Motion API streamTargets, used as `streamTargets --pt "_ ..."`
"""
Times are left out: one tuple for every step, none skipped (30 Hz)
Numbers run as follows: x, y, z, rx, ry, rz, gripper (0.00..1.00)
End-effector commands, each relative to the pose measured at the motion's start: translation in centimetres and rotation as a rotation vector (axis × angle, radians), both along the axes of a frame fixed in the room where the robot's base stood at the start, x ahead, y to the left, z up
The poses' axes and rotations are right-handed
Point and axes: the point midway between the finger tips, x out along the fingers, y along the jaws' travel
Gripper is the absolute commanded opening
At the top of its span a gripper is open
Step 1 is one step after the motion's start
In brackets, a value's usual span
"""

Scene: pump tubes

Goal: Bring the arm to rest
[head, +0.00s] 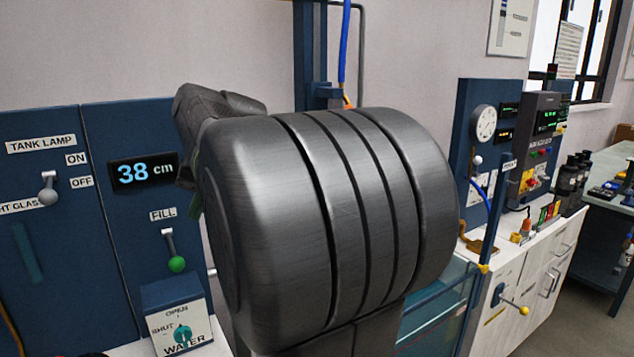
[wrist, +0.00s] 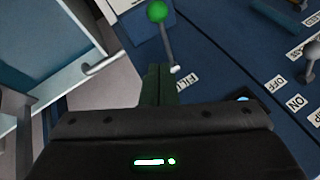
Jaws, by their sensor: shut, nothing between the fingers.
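My arm fills the middle of the head view, its large dark grey joint close to the camera. My gripper (wrist: 158,84) shows in the wrist view with its dark green fingers closed together and nothing between them. In that view the fingertips point toward the FILL lever, a metal rod with a green ball (wrist: 157,11); whether they touch it cannot be told. In the head view the FILL lever's green ball (head: 176,264) hangs low on the blue panel, left of my arm. Most of my gripper is hidden behind the arm there.
At the right stand a white bench (head: 495,335), a dial gauge (head: 484,123) and several small items. Grey floor is free at far right.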

Motion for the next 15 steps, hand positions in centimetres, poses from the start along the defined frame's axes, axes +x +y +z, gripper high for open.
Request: streamTargets --pt "-0.09 -0.30 0.44 0.000 -0.001 0.000 0.00" --pt "-0.14 -0.41 0.65 0.000 -0.001 0.000 0.00" --pt "-0.21 -0.54 0.89 0.000 -0.001 0.000 0.00" --pt "-0.24 -0.61 1.03 0.000 -0.001 0.000 0.00" --pt "-0.28 -0.68 1.12 0.000 0.000 0.000 0.00" --pt "-0.32 -0.74 1.22 0.000 0.000 0.000 0.00" --pt "-0.33 -0.76 1.26 0.000 0.001 0.000 0.00" --pt "-0.35 -0.79 1.29 0.000 0.001 0.000 0.00" --pt "-0.35 -0.80 1.30 0.000 0.001 0.000 0.00" --pt "-0.35 -0.80 1.30 0.000 0.001 0.000 0.00" --pt "-0.35 -0.80 1.30 0.000 0.001 0.000 0.00" --pt "-0.35 -0.80 1.30 0.000 0.001 0.000 0.00" --pt "-0.35 -0.79 1.29 0.000 0.001 0.000 0.00" --pt "-0.35 -0.79 1.29 0.000 0.001 0.000 0.00" --pt "-0.35 -0.79 1.29 0.000 0.001 0.000 0.00"
